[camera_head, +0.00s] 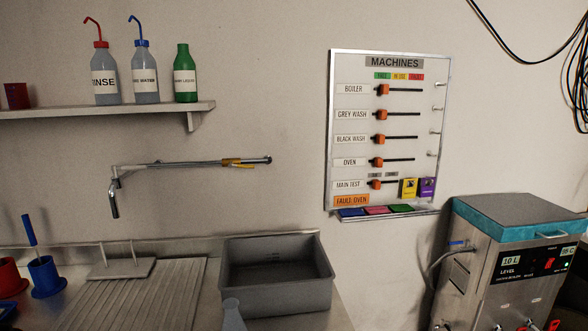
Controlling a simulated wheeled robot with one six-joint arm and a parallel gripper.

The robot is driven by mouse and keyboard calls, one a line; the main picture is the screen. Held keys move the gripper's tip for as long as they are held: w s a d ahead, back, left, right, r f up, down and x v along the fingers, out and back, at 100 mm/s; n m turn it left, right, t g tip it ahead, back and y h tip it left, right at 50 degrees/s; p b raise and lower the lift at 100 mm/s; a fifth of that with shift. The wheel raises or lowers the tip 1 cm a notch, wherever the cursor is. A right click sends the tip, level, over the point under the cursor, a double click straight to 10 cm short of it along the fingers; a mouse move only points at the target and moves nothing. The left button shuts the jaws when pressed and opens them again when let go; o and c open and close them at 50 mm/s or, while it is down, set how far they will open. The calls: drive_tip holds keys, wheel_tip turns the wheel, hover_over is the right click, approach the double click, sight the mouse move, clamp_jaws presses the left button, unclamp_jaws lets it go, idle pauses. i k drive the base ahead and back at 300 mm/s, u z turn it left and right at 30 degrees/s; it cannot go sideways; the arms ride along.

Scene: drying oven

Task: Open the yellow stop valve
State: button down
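The yellow stop valve (240,164) sits near the right end of a thin metal pipe (180,164) that runs along the wall above the sink. Its small yellow handle appears to lie nearly along the pipe, slanting slightly; its exact angle is too small to tell. The pipe's left end joins a tap with a dark-tipped spout (114,205) hanging down. My gripper is not in view, and nothing touches the valve.
A grey basin (278,297) stands below the valve, beside a ribbed draining board (140,292). A shelf (120,108) with several bottles is above left. A MACHINES board (389,75) hangs to the right, above a steel boiler (480,262). The wall around the valve is clear.

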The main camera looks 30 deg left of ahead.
sight(230, 164)
drive_tip(key=z, duration=0.05)
drive_tip(key=i, duration=0.7)
drive_tip(key=u, duration=0.85)
drive_tip(key=i, duration=0.45)
drive_tip(key=u, duration=0.5)
